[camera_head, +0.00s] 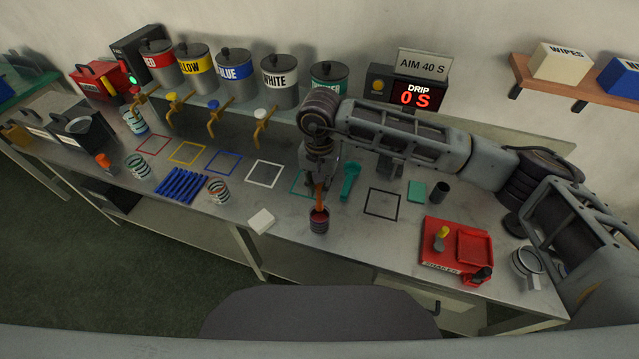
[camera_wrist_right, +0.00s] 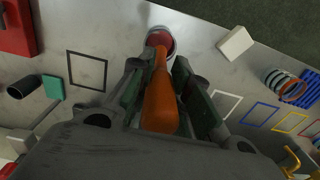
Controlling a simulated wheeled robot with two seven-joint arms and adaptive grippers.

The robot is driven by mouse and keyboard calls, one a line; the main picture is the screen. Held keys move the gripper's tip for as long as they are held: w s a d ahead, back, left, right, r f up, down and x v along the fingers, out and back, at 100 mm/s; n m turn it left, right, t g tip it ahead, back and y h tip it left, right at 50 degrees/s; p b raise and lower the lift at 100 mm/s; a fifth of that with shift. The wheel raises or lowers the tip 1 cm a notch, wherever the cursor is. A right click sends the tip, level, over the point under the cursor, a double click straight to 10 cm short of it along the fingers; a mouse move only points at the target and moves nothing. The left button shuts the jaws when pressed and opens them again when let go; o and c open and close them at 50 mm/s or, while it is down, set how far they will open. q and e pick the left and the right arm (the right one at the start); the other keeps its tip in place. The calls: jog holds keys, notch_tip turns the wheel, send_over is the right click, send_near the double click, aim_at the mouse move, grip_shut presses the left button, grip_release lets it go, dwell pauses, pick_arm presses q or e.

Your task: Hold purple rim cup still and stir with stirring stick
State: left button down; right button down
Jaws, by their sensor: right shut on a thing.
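A small dark cup (camera_head: 319,226) stands upright on the bench near its front edge, with red content inside. It also shows in the wrist view (camera_wrist_right: 168,51); I cannot make out its rim colour clearly. My right gripper (camera_head: 320,180) is above the cup, shut on the orange stirring stick (camera_head: 320,197). In the wrist view the stick's thick handle (camera_wrist_right: 160,100) lies between the fingers and points down to the cup. The stick's lower end is in the cup's mouth and its tip is hidden. My left gripper is not in view, and nothing grips the cup.
A white block (camera_head: 261,221) lies left of the cup, and a banded cup (camera_head: 218,191) and blue sticks (camera_head: 181,186) lie farther left. A teal tool (camera_head: 349,181) lies behind, right of the arm. A red tray (camera_head: 455,250) is at right. Paint cans with taps line the back.

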jog(key=shift+r, duration=0.15)
jog(key=shift+r, duration=1.9)
